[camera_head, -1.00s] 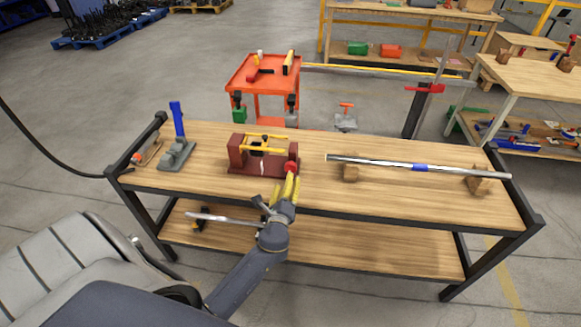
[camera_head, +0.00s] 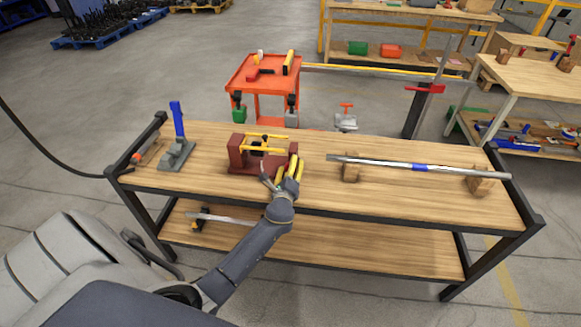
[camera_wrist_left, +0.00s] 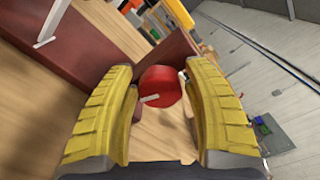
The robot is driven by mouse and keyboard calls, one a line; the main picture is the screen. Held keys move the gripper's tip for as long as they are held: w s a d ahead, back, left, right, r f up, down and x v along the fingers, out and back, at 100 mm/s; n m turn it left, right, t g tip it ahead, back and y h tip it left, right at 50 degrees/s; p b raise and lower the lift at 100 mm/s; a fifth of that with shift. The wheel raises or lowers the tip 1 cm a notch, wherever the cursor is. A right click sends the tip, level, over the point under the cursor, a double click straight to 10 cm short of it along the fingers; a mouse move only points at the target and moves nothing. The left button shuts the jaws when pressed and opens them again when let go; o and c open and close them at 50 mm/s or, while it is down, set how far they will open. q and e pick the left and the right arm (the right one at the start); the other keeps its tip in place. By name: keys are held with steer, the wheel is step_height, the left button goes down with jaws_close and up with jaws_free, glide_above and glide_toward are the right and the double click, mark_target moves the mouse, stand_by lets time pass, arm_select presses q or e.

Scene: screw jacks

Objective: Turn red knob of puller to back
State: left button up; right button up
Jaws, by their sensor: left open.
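The puller (camera_head: 256,151) is a dark red frame with yellow bars, standing on the wooden bench left of centre. Its red knob (camera_wrist_left: 160,86) shows in the left wrist view as a round cap with a white mark, at the puller's right end. In the head view the knob is hidden behind my gripper. My left gripper (camera_head: 292,168) has yellow fingers, which show in the left wrist view (camera_wrist_left: 163,110) as open on either side of the knob. A gap shows at least on the right side of the knob. My right gripper is in neither view.
The bench (camera_head: 330,195) also holds a blue-handled grey tool (camera_head: 177,145) at left and a metal bar (camera_head: 395,164) on wooden blocks at right. A red cart (camera_head: 262,75) stands behind. The bench is clear between puller and bar.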

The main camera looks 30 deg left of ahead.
arm_select(q)
steer(key=c, duration=1)
steer(key=shift+n, duration=1.8)
steer(key=o, duration=1)
steer(key=v, duration=1.2)
